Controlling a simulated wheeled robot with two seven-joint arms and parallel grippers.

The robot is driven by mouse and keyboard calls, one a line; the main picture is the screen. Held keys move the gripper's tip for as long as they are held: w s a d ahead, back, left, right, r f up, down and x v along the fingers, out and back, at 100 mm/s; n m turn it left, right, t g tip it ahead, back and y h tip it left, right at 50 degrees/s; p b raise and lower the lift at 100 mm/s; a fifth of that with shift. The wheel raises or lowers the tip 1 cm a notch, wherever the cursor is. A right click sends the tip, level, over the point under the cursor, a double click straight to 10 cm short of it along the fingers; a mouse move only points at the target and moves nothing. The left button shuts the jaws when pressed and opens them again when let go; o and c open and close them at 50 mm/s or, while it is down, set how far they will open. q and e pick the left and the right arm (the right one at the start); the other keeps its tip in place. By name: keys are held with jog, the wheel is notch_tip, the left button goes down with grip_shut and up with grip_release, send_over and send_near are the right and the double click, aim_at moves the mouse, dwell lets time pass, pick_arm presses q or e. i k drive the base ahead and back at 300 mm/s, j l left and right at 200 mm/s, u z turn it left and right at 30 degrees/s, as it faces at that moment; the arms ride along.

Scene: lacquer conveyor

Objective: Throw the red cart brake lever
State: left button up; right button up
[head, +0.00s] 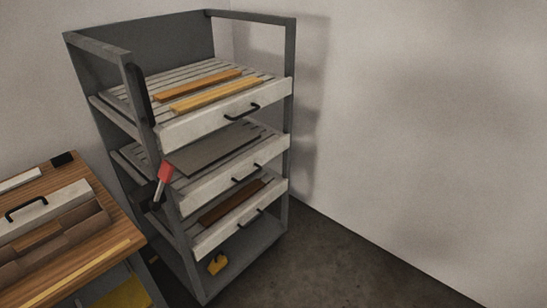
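The red brake lever (165,172) is on the front left post of the grey cart (291,140), about level with the middle tray. It has a red grip at the top and a pale metal shaft running down to a dark mount (152,196). The lever stands tilted, its red end up and to the right. Neither of my grippers shows in the head view, and nothing is touching the lever.
The cart holds slatted trays with black handles; yellow boards (215,95) lie on the top one (223,117), a grey board (212,150) on the middle. A wooden workbench (120,245) stands at the left. Bare floor (350,265) is at the right, below a wall.

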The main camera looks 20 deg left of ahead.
aim_at(165, 173)
jog(key=u, duration=1.4)
